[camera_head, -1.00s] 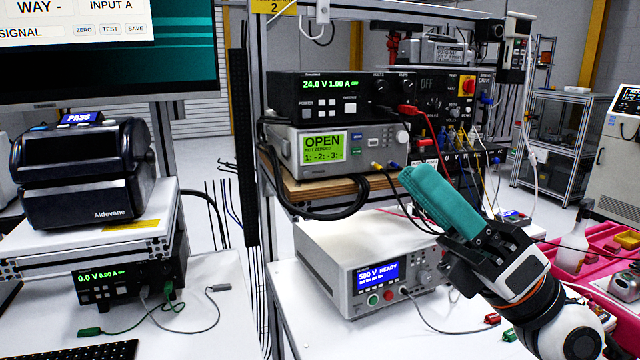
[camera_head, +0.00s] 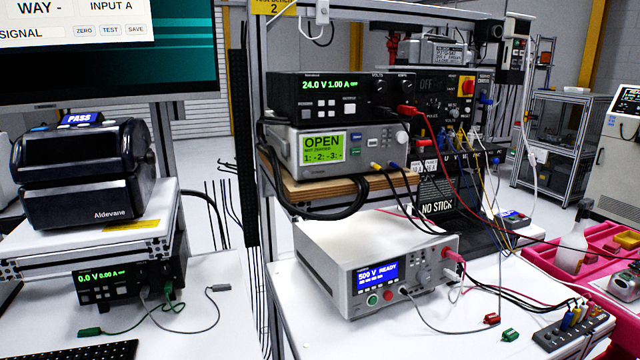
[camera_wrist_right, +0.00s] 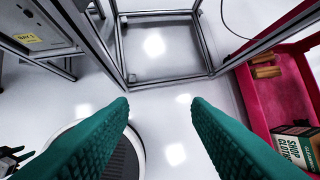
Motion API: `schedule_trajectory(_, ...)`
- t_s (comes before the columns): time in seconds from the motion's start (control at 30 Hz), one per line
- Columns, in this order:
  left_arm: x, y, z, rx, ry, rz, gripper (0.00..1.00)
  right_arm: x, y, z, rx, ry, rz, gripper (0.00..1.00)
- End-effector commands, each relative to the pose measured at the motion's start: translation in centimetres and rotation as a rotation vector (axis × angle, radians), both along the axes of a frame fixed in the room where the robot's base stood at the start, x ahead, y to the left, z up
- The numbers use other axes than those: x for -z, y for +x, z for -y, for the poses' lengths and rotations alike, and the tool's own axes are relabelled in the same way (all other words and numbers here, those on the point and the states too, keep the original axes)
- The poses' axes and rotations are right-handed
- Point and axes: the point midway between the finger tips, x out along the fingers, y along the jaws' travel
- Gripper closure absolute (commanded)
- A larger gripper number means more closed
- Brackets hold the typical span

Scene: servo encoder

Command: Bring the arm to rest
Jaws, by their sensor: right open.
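My right gripper (camera_wrist_right: 160,110) shows in the right wrist view as two green, textured fingers spread apart, with nothing between them. Below it are the pale floor and a dark grey ribbed surface with a white rim, partly hidden by the left finger. The right arm is out of the head view.
In the head view, a tester (camera_head: 375,262) reading 500 V READY stands on the white bench, with leads to a terminal block (camera_head: 575,332). A pink tray (camera_head: 610,240) lies at the right; a pink bin (camera_wrist_right: 270,95) shows in the wrist view beside a metal frame (camera_wrist_right: 163,78).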

Motion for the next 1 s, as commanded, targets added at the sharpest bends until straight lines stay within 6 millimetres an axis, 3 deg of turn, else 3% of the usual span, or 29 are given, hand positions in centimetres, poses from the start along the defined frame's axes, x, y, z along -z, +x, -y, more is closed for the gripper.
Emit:
schedule_trajectory(0.1,0.0,0.0,0.0,0.0,0.0,0.0,0.61,1.8,-4.3,-1.3,0.006,0.071,-0.165,0.56)
schedule_trajectory(0.13,0.0,0.0,0.0,0.0,0.0,0.0,0.61,2.5,-4.6,-1.4,0.005,0.077,-0.185,0.56)
schedule_trajectory(0.47,0.0,0.1,0.0,0.001,0.0,0.001,0.61,13.9,-2.5,-1.6,0.0,0.066,-0.219,0.56)
schedule_trajectory(0.67,0.0,0.1,0.0,0.001,0.0,0.001,0.61,23.7,-3.9,-1.5,-0.006,0.061,-0.259,0.56)
schedule_trajectory(0.87,0.0,0.1,0.0,0.0,0.0,0.001,0.61,33.3,-8.2,-0.9,-0.013,0.055,-0.305,0.56)
schedule_trajectory(1.0,0.0,0.1,0.0,0.0,0.0,0.001,0.61,38.5,-12.7,-0.1,-0.019,0.05,-0.336,0.56)
